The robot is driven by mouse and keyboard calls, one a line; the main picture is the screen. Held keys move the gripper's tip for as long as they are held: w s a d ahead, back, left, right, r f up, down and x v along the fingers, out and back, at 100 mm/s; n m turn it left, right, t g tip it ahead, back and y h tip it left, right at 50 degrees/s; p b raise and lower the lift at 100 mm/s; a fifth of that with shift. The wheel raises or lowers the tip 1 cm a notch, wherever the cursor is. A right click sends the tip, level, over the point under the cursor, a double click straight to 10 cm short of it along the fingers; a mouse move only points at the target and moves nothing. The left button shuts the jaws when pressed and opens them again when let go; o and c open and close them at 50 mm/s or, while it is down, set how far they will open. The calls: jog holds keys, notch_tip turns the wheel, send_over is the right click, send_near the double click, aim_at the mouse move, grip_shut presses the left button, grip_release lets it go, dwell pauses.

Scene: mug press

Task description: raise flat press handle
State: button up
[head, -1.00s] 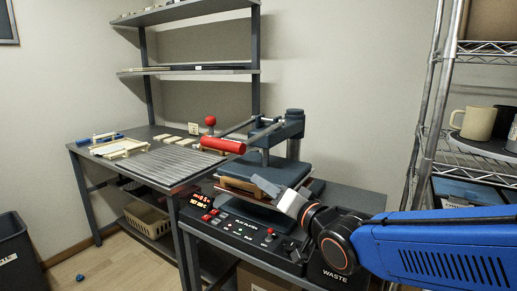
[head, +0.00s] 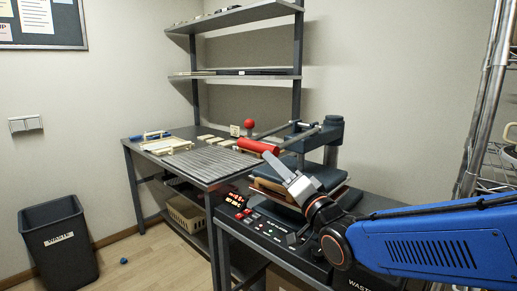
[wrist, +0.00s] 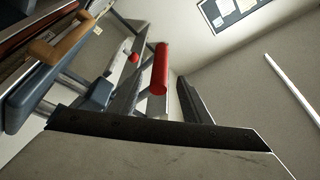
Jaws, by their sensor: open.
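The flat press has a dark blue upper plate (head: 330,172) and a red cylindrical handle (head: 258,146) on metal arms at its front left. In the wrist view the red handle (wrist: 160,68) shows in the gap between my fingers, beyond or between their tips; I cannot tell the exact depth. My gripper (head: 275,162) is open and empty, its tips just below and right of the handle. The fingers also show in the wrist view (wrist: 161,85). No contact with the handle is visible. My gripper and wrist hide part of the press's front.
A red ball knob (head: 249,124) stands behind the handle. A control panel (head: 262,229) with lit displays lies below the press. A ribbed grey surface (head: 205,164) and a white frame (head: 165,146) are on the left table. A dark bin (head: 58,240) stands on the floor.

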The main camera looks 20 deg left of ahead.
aim_at(258, 147)
jog(key=x, duration=1)
jog(key=shift+w+a, duration=0.1)
jog(key=shift+a, duration=0.05)
jog(key=shift+r, duration=0.1)
grip_shut()
